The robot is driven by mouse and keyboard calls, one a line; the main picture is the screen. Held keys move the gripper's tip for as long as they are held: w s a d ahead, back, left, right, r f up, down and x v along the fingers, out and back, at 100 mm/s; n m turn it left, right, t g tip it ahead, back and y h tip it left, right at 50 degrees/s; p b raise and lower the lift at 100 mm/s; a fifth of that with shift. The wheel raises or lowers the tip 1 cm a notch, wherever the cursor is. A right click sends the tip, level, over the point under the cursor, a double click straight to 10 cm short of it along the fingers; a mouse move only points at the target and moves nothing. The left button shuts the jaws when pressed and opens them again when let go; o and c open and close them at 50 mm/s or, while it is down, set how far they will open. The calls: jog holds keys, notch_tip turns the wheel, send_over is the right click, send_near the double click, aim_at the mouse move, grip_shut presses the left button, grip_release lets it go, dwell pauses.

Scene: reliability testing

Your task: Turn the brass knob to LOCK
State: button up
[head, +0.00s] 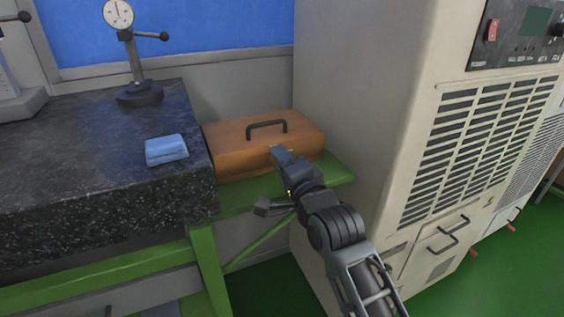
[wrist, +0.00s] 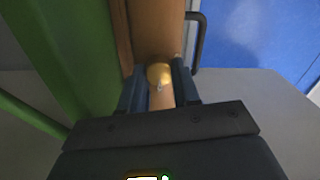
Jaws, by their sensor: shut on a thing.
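The brass knob (wrist: 159,73) shows in the wrist view, round and yellow, on the front of an orange-brown wooden case (head: 235,140). My gripper (wrist: 159,88) is shut on the knob, with one dark finger on each side of it. A small pale mark shows on the knob, but I cannot read its setting, and no LOCK label is legible. In the head view my gripper (head: 281,154) is at the front of the case and hides the knob.
The case has a dark handle (head: 267,125) on top and sits on a green shelf (head: 335,173). A granite table (head: 80,150) with a blue cloth (head: 166,149) and dial gauge stand (head: 138,92) is at left. A tall beige cabinet (head: 350,90) stands close at right.

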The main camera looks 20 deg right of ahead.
jog(key=o, duration=1.1)
jog(key=shift+c, duration=0.2)
jog(key=shift+s, duration=0.1)
jog(key=s, duration=0.7)
jog(key=shift+s+b, duration=0.35)
jog(key=shift+b, duration=0.1)
jog(key=s+f+n+g, duration=0.1)
jog(key=s+f+n, duration=0.3)
jog(key=s, duration=0.6)
jog(key=s+f+n, duration=0.3)
jog(key=s, duration=0.7)
jog(key=s+f+n+g, duration=0.1)
jog(key=s+f+n, duration=0.3)
jog(key=s, duration=0.6)
jog(key=s+r+n+g, duration=0.1)
jog(key=s+r+n, duration=0.3)
jog(key=s, duration=0.8)
jog(key=shift+s+a+n, duration=0.15)
jog(key=shift+n, duration=0.35)
